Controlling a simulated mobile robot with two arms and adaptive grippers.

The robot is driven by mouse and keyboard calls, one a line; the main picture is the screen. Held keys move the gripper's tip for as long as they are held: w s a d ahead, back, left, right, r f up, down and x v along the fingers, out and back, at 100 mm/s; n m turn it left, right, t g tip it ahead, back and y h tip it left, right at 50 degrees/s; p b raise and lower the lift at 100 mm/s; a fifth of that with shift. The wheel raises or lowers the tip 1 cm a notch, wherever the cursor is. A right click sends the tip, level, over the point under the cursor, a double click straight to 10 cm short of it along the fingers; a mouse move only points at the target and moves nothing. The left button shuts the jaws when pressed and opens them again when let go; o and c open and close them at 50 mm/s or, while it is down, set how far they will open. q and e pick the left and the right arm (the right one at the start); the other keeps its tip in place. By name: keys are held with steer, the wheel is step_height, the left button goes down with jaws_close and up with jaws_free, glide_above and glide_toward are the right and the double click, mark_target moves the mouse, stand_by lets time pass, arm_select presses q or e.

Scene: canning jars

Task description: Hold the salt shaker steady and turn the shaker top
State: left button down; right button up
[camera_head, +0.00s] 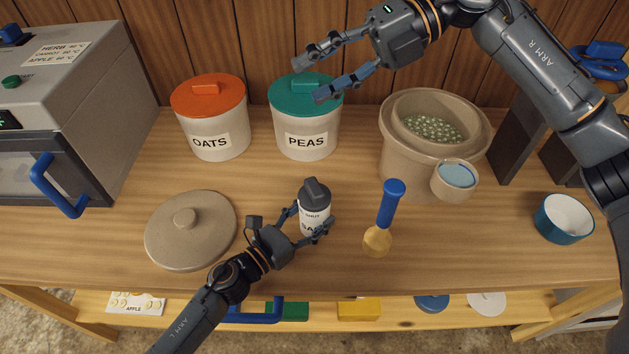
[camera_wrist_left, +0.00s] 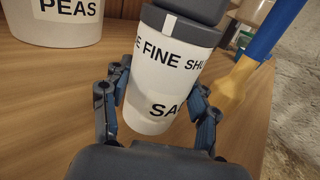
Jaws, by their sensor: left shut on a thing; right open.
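The salt shaker (camera_head: 314,219) has a white body with a black-lettered label and a dark grey top (camera_head: 315,192). It stands upright on the wooden table in the head view. My left gripper (camera_head: 309,229) is shut on the body of the salt shaker. In the left wrist view, its fingers sit on either side of the white shaker body (camera_wrist_left: 165,75), below the dark top. My right gripper (camera_head: 309,79) is open and empty, high over the back of the table, in front of the teal lid of the PEAS canister.
Behind stand the OATS canister (camera_head: 219,138) and PEAS canister (camera_head: 305,137). A round beige lid (camera_head: 190,248) lies left. A large beige pot (camera_head: 400,165) and blue bowl (camera_head: 564,219) are to the right.

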steer(key=s+a+f+n+h, duration=0.1)
steer(key=s+a+f+h, duration=0.15)
steer(key=f+h, duration=0.4)
steer(key=t+h, duration=0.3)
steer(key=h, duration=0.3)
glide_toward(315, 186)
step_height(315, 186, down, 9)
steer(key=shift+w+f, duration=0.1)
jaws_close()
